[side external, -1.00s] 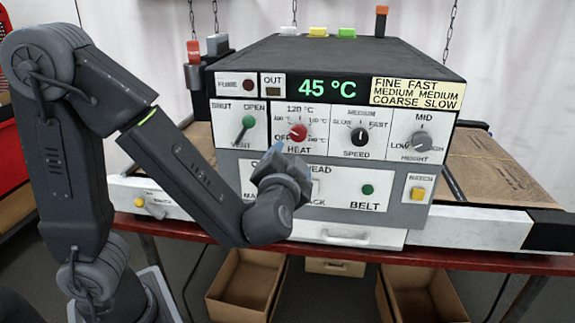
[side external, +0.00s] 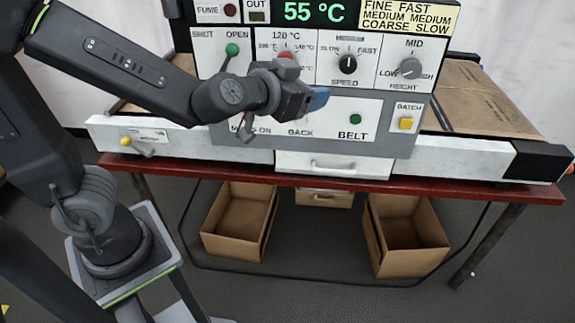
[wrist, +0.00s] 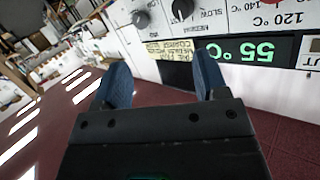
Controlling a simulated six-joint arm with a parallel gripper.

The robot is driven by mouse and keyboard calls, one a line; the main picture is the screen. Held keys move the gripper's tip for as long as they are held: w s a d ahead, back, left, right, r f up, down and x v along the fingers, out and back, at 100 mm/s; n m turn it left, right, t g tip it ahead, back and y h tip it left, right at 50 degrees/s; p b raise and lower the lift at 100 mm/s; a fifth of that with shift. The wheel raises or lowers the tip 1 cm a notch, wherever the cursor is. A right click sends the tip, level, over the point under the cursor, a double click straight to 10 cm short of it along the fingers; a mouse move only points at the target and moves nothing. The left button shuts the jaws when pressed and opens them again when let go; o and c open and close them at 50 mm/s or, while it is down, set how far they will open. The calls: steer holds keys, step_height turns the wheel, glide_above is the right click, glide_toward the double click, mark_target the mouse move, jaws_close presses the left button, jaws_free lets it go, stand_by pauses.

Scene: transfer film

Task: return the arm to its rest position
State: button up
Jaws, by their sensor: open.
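My gripper (side external: 318,98) has blue fingertips and is in front of the machine's control panel (side external: 385,112), below the red heat knob (side external: 286,58). It covers part of the lower panel lettering. In the wrist view the two blue fingers (wrist: 163,82) stand apart with nothing between them. The display (side external: 313,12) reads 55 °C and also shows upside down in the wrist view (wrist: 250,50). The green vent lever (side external: 232,50) tilts toward OPEN.
A conveyor belt (side external: 480,95) extends to the right of the machine. The red bench (side external: 330,184) has two open cardboard boxes, left (side external: 240,222) and right (side external: 403,235), on the floor below. A drawer (side external: 332,164) and yellow batch button (side external: 406,123) are on the front.

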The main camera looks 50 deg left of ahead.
steer(key=s+a+f+g+h, duration=0.1)
steer(key=s+g, duration=0.3)
steer(key=s, duration=0.5)
steer(key=s+a+f+g, duration=0.2)
steer(key=s+g, duration=0.3)
steer(key=s, duration=0.3)
steer(key=shift+s+a+f+n+h, duration=0.35)
steer(key=shift+a+f+n+h, duration=0.05)
steer(key=shift+a, duration=0.3)
